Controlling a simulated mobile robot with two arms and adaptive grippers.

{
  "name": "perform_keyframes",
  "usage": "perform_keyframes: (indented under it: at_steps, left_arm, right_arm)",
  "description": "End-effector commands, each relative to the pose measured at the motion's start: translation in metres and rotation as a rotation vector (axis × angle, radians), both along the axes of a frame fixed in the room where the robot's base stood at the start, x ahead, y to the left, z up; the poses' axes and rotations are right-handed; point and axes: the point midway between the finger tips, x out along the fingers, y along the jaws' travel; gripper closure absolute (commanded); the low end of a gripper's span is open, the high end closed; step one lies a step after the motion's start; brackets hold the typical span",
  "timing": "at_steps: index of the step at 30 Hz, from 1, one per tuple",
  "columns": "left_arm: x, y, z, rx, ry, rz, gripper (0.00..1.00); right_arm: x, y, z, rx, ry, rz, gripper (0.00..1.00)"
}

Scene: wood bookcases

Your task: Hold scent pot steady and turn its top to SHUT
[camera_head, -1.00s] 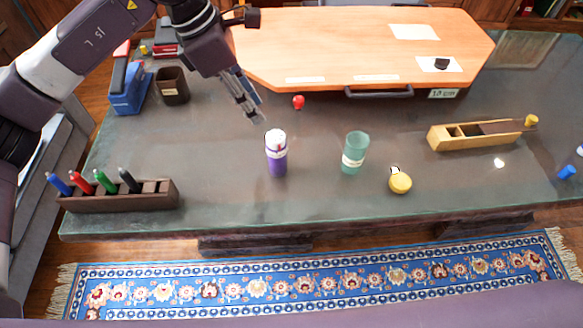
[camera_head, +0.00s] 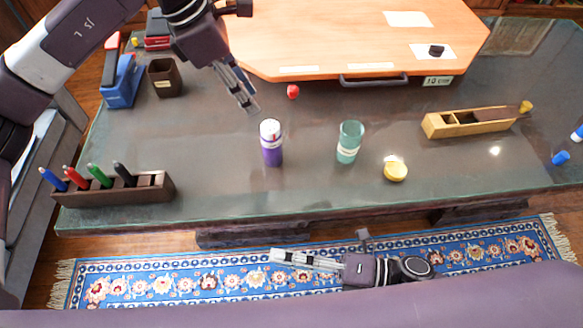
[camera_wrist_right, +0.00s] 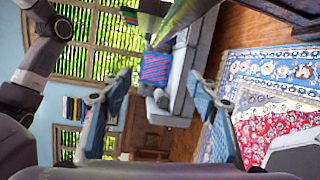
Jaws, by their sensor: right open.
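The scent pot (camera_head: 272,146) is a small upright cylinder with a purple body and a white top bearing a red mark. It stands on the dark glass-topped desk (camera_head: 225,185). My left gripper (camera_head: 252,107) hangs just above and behind the pot, apart from it; its fingers look close together, but I cannot tell whether they are shut. My right gripper (camera_head: 275,257) is low in front of the desk, over the rug, pointing left. In the right wrist view my right gripper (camera_wrist_right: 155,108) has its fingers wide apart with nothing between them.
A teal cup (camera_head: 349,143) and a yellow-lidded item (camera_head: 395,171) stand right of the pot. A pen rack (camera_head: 115,190) is at left front, a wooden plane (camera_head: 470,121) at right. A small red object (camera_head: 293,91) lies behind the pot, near the orange board (camera_head: 345,40).

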Motion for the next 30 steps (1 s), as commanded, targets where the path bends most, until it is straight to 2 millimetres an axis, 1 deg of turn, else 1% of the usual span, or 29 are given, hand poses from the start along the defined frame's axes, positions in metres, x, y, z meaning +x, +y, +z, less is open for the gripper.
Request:
perform_keyframes:
  at_steps: [1, 2, 3, 4, 5, 7, 10, 13, 15, 18, 21, 24, 27, 30]
  left_arm:
    - [0.000, 0.000, 0.000, 0.000, 0.000, 0.000, 0.71]
    - [0.000, 0.000, 0.000, 0.000, 0.000, 0.000, 0.71]
    - [0.000, 0.000, 0.000, 0.000, 0.000, 0.000, 0.71]
    - [0.000, 0.000, 0.000, 0.000, 0.000, 0.000, 0.71]
    - [0.000, 0.000, 0.000, 0.000, 0.000, 0.000, 0.71]
    - [0.000, 0.000, 0.000, 0.000, 0.000, 0.000, 0.71]
    - [0.000, 0.000, 0.000, 0.000, 0.000, 0.000, 0.71]
    - [0.000, 0.000, 0.000, 0.000, 0.000, 0.000, 0.71]
    - [0.000, 0.000, 0.000, 0.000, 0.000, 0.000, 0.71]
    - [0.000, 0.000, 0.000, 0.000, 0.000, 0.000, 0.71]
    - [0.000, 0.000, 0.000, 0.000, 0.000, 0.000, 0.71]
    - [0.000, 0.000, 0.000, 0.000, 0.000, 0.000, 0.71]
    - [0.000, 0.000, 0.000, 0.000, 0.000, 0.000, 0.71]
    - [0.000, 0.000, 0.000, 0.000, 0.000, 0.000, 0.71]
  right_arm:
    - [0.001, 0.023, 0.028, 0.031, -0.062, 0.002, 0.46]
    - [0.003, 0.035, 0.042, 0.043, -0.098, -0.008, 0.46]
    - [0.008, 0.049, 0.061, 0.053, -0.152, -0.030, 0.46]
    - [0.014, 0.058, 0.074, 0.050, -0.199, -0.054, 0.46]
    - [0.021, 0.063, 0.080, 0.031, -0.246, -0.083, 0.46]
    - [0.043, 0.066, 0.080, -0.052, -0.365, -0.158, 0.46]
    - [0.077, 0.056, 0.065, -0.214, -0.533, -0.262, 0.46]
    - [0.110, 0.037, 0.052, -0.385, -0.696, -0.356, 0.46]
    - [0.131, 0.023, 0.047, -0.496, -0.804, -0.417, 0.46]
    - [0.153, 0.003, 0.046, -0.635, -0.938, -0.490, 0.46]
    - [0.169, -0.012, 0.049, -0.738, -1.039, -0.548, 0.46]
    - [0.177, -0.021, 0.054, -0.805, -1.107, -0.584, 0.46]
    - [0.183, -0.026, 0.056, -0.839, -1.142, -0.604, 0.46]
    - [0.189, -0.025, 0.057, -0.849, -1.151, -0.611, 0.46]
